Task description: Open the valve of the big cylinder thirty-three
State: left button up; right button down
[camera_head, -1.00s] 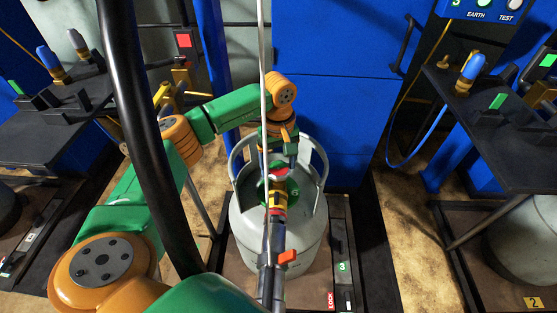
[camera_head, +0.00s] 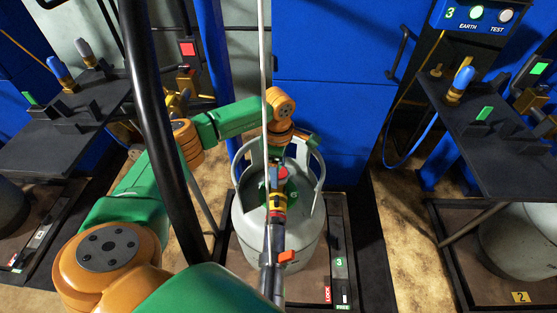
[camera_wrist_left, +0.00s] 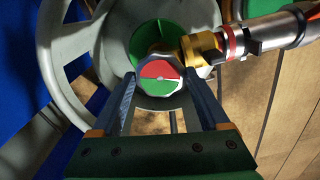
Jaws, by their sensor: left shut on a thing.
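The big grey cylinder (camera_head: 250,222) stands upright at the centre of the head view, on a base plate marked with a green 3. Its collar handles (camera_head: 318,180) rise around the valve. The valve knob (camera_wrist_left: 159,77) has a part red, part green top and sits between my fingers in the left wrist view. My left gripper (camera_wrist_left: 160,92) is shut on this knob from above. A brass connector (camera_wrist_left: 202,46) with a hose joins the valve beside the knob. In the head view my arm and the connector partly hide the knob. My right gripper is not in view.
A hose fitting with a red lever (camera_head: 286,256) runs from the valve toward me. Black benches stand left (camera_head: 40,150) and right (camera_head: 505,165). A blue cabinet (camera_head: 335,110) is behind. Another cylinder (camera_head: 520,240) stands at the right, by a yellow 2 label.

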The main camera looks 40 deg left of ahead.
pick_arm(q)
jog(key=n+p, duration=0.1)
jog(key=n, duration=0.3)
jog(key=shift+a+r+n+p, duration=0.1)
jog(key=shift+r+n+p, duration=0.05)
jog(key=shift+n+p, duration=0.2)
jog(key=n+p, duration=0.1)
jog(key=n, duration=0.2)
jog(key=shift+n+p, duration=0.25)
jog(key=shift+p, duration=0.1)
jog(key=n+p, duration=0.1)
jog(key=n, duration=0.2)
jog(key=shift+n+p, duration=0.7)
jog(key=shift+n, duration=0.6)
jog(key=n+p, duration=0.1)
jog(key=n, duration=0.1)
jog(key=shift+n, duration=0.3)
jog(key=n+p, duration=0.1)
jog(key=n, duration=0.1)
jog(key=shift+n, duration=0.4)
jog(key=shift+n+p, duration=0.5)
jog(key=shift+n, duration=0.2)
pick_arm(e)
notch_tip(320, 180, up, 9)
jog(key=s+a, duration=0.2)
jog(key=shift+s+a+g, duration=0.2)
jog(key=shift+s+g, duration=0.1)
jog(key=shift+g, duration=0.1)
pick_arm(q)
jog(key=shift+f, duration=0.2)
